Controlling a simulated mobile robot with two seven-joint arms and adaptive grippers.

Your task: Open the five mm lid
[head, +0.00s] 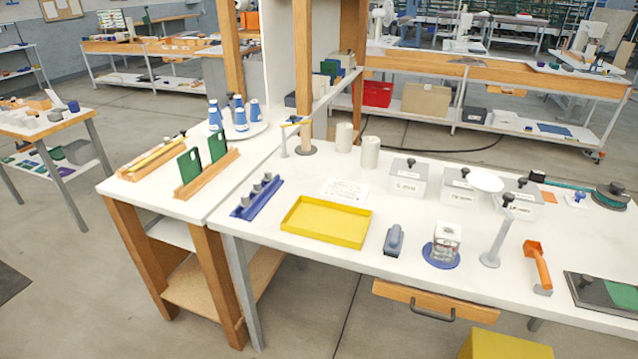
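Three light grey boxes with labels and dark-knobbed lids stand in a row at the back right of the white table. The left box (407,184) has its lid (410,167) on. The right box (519,204) is partly hidden by a post. The labels are too small to read surely, so I cannot tell which box is the five mm one. Neither of my grippers is in view.
A yellow tray (326,222), a grey stapler-like tool (394,240), a clear jar (446,240) and an orange-handled tool (538,266) lie in front. White cylinders (370,152) stand left of the boxes.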

